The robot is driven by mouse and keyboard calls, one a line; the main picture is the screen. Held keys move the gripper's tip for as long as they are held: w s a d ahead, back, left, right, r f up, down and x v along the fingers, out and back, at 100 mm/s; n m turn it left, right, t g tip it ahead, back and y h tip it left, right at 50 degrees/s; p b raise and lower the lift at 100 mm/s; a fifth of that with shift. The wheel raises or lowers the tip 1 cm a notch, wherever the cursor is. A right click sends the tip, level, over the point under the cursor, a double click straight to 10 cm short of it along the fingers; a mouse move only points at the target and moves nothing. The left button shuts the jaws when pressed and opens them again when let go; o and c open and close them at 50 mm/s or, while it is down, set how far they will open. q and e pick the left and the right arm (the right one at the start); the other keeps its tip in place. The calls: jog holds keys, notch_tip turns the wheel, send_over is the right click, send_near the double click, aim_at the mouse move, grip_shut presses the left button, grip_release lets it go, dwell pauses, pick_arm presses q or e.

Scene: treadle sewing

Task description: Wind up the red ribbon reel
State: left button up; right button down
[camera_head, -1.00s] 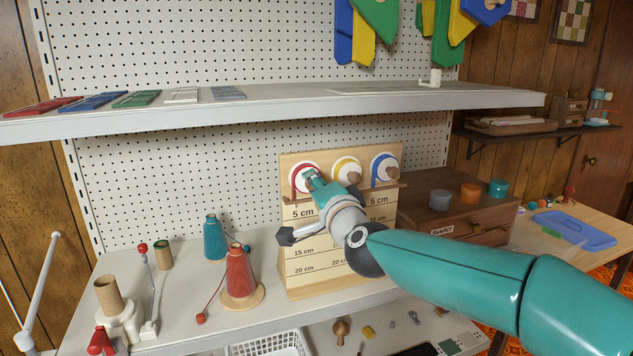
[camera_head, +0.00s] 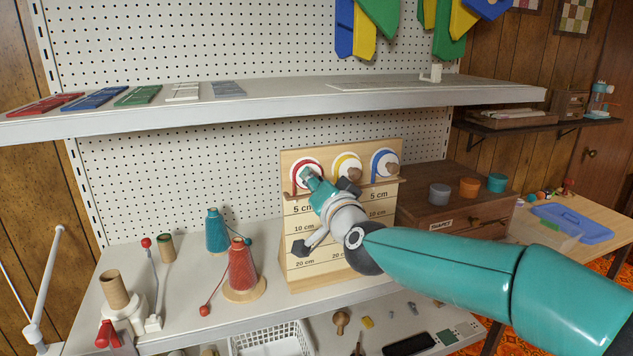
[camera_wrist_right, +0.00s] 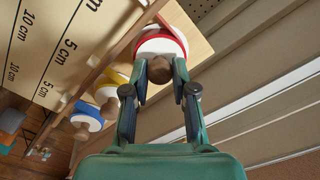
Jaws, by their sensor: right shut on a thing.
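The red ribbon reel (camera_head: 298,165) is a white disc with a red rim, at the left of three reels on a wooden measuring board (camera_head: 290,235). A short red ribbon hangs at its left side. My right gripper (camera_head: 307,175) is at the reel's face and covers its middle. In the right wrist view, the gripper's fingers (camera_wrist_right: 160,72) are shut on the reel's brown knob (camera_wrist_right: 160,71), with the red rim (camera_wrist_right: 160,40) just beyond. My left gripper is not in view.
Yellow (camera_head: 346,160) and blue (camera_head: 384,160) reels sit close to the right on the same board. A red cone (camera_head: 241,270) and a teal cone (camera_head: 216,232) stand to the left. A grey shelf (camera_head: 270,108) runs above the board.

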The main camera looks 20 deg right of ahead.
jog(key=shift+a+f, duration=0.15)
jog(key=shift+f, duration=0.35)
jog(key=c, duration=1)
grip_release()
jog(key=shift+r, duration=0.1)
jog(key=shift+c, duration=0.2)
jog(key=shift+o, duration=0.5)
jog(key=shift+r, duration=0.15)
jog(key=s, duration=1.2)
jog(key=shift+d, duration=0.3)
